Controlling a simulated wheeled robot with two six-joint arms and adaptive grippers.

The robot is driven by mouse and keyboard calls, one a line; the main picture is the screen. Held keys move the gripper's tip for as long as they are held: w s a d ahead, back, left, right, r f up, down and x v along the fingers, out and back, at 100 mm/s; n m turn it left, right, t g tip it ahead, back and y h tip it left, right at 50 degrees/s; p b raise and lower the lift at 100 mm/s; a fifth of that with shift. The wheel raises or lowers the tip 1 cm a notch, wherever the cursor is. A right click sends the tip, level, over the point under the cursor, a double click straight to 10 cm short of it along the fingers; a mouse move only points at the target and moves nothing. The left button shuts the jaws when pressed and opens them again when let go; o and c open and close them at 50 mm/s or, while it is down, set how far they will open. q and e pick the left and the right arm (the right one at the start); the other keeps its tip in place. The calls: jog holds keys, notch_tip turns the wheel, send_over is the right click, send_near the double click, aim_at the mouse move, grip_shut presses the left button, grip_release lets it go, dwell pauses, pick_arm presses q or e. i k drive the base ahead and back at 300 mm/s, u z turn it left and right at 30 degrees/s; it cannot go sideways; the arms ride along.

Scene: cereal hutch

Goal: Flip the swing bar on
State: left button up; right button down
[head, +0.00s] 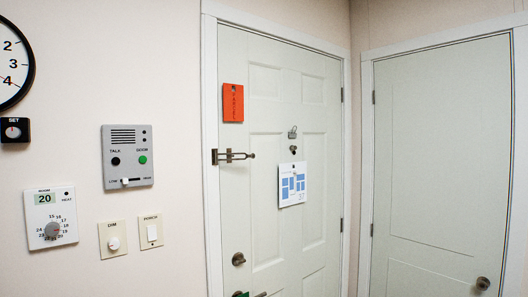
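The swing bar (236,156) is a small dark metal guard at the left edge of the white panelled door (265,200). Its mount sits at the door frame, and the bar points right across the gap onto the door face. I cannot tell at this size whether it is hooked around a stud on the door. The door looks closed. Neither of my grippers shows in the head view.
An orange tag (233,102) hangs above the bar, and a blue-and-white notice (292,184) hangs to its right. A grey intercom (127,156), thermostat (51,217) and switches are on the left wall. A second door (430,170) stands right.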

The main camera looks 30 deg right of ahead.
aim_at(252, 156)
jog(key=z, duration=0.4)
jog(key=i, duration=0.9)
jog(key=u, duration=0.05)
